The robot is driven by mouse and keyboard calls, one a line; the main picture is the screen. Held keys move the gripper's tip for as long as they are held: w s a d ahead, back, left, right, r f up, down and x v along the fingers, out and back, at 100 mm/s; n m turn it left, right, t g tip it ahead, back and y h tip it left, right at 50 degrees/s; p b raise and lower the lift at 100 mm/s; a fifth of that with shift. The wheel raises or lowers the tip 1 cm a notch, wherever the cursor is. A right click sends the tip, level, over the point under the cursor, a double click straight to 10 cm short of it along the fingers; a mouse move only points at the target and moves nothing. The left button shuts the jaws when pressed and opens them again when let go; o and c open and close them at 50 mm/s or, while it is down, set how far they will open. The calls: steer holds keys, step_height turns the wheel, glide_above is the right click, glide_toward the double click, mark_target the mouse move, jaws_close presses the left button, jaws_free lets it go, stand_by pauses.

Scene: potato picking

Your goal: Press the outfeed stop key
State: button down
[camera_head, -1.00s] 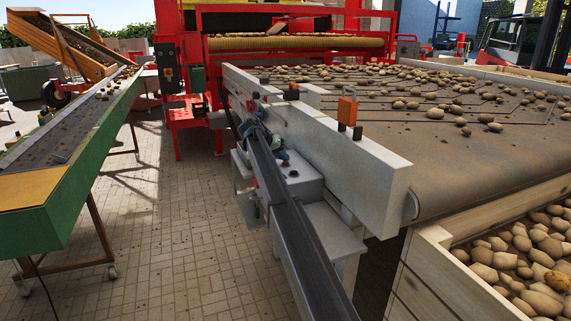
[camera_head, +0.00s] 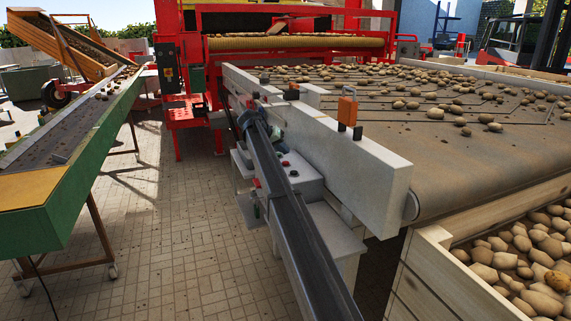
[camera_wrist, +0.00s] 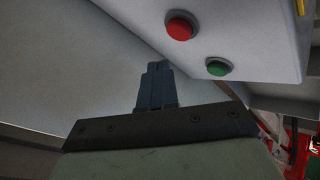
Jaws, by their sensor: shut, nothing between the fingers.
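In the wrist view my gripper (camera_wrist: 157,70) is shut and empty, its dark narrow fingers pressed together. A red round button (camera_wrist: 180,26) and a smaller-looking green button (camera_wrist: 218,67) sit on a pale box face (camera_wrist: 262,35) above and to the right of the fingertips. The fingertips appear apart from both buttons. No label is readable to show which is the outfeed stop key. In the head view a pale control box (camera_head: 307,186) with small red and dark buttons stands beside the conveyor frame. My dark arm passes in front of it, and the fingertips cannot be made out there.
A wide conveyor (camera_head: 470,160) carrying potatoes lies to the right behind a pale side wall (camera_head: 372,190). An orange box (camera_head: 347,110) sits on that wall. A wooden crate (camera_head: 440,245) of potatoes is at bottom right. A green conveyor (camera_head: 95,150) stands left, across open paved floor.

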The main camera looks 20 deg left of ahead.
mark_target(283, 163)
steer(key=shift+r, duration=1.6)
